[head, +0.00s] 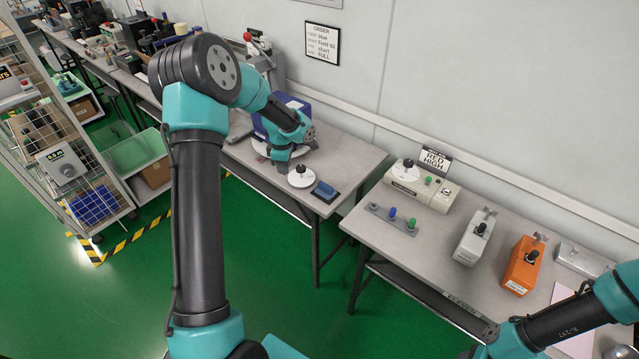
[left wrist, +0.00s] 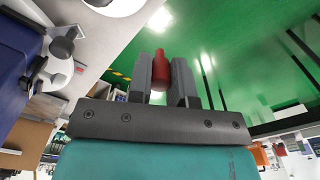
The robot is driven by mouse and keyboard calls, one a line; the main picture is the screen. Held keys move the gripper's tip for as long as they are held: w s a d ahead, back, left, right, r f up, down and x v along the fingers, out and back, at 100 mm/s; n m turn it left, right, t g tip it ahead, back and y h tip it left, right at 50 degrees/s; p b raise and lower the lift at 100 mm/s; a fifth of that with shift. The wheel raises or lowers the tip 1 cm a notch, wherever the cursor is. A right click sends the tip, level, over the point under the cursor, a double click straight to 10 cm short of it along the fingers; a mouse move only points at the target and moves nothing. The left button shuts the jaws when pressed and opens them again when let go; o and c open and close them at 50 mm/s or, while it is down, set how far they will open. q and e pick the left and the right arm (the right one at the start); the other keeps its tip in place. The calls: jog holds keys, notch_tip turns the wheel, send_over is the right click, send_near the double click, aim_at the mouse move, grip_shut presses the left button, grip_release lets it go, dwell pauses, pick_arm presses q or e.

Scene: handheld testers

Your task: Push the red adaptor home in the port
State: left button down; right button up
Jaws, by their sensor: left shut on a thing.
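My left gripper (head: 283,167) is over the left table, beside the blue device. In the left wrist view, its two grey fingers (left wrist: 165,82) are shut on the red adaptor (left wrist: 161,66), whose narrower end sticks out past the fingertips. The adaptor does not show in the head view, and it is not seen touching any port. A beige tester (head: 421,187) stands at the back of the right table under a RED HIGH card (head: 435,161). I cannot make out for sure which opening is the port. My right gripper is not in view.
A grey holder (head: 374,208) with a blue and a green adaptor lies before the beige tester. A grey tester (head: 474,238) and an orange tester (head: 523,264) stand to the right. A white disc with a black knob (head: 301,170) and a blue block (head: 325,190) are near my left gripper.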

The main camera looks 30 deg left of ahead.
pick_arm(q)
jog(key=s+a+r+n, duration=0.1)
jog(key=s+a+n, duration=0.1)
jog(key=a, duration=0.4)
jog(key=s+a+r+n, duration=0.1)
jog(key=a+n, duration=0.1)
jog(key=a, duration=0.4)
jog(key=shift+s+a, duration=0.35)
